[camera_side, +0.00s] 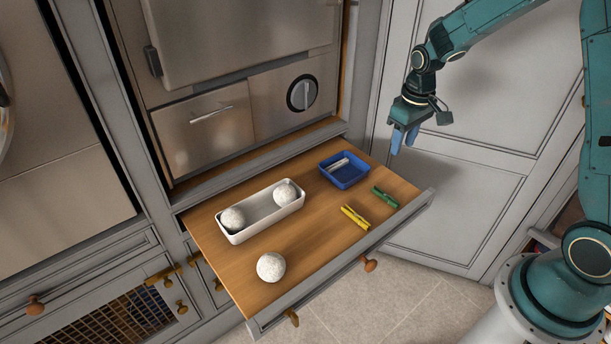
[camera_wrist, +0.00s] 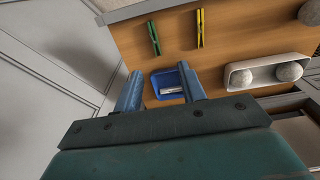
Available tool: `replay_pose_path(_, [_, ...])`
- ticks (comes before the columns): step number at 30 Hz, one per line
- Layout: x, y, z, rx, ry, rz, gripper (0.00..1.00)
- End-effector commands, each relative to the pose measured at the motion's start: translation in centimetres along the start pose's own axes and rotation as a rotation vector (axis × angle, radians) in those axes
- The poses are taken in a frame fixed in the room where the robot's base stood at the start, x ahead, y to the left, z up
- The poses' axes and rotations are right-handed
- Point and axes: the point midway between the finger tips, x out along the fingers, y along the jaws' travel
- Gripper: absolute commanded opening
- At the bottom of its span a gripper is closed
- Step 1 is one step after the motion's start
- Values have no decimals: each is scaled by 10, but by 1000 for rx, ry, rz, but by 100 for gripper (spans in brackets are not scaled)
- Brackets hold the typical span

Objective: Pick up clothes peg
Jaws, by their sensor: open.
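A yellow clothes peg (camera_side: 355,217) and a green clothes peg (camera_side: 385,198) lie apart on the wooden pull-out surface, near its front edge. In the wrist view the green peg (camera_wrist: 153,38) is left of the yellow peg (camera_wrist: 200,28). A pale peg-like piece (camera_side: 340,165) lies in a small blue tray (camera_side: 346,182); it also shows in the wrist view (camera_wrist: 172,90). My gripper (camera_side: 404,146) is open and empty, held above the right end of the surface. In the wrist view its blue fingers (camera_wrist: 158,84) stand either side of the tray, which is farther off.
A white oblong tray (camera_side: 237,239) holds two white balls, and a third white ball (camera_side: 271,266) lies loose on the wood. The surface has a raised grey front edge (camera_side: 345,262) with a knob. Metal appliance fronts stand behind; a grey door is at right.

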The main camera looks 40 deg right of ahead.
Motion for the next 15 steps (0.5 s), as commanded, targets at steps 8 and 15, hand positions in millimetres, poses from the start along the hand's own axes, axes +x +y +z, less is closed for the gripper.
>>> replay_pose_path(8, [52,16,-7,1,-55,-13,40])
replay_pose_path(15, [62,19,-8,0,-64,-16,40])
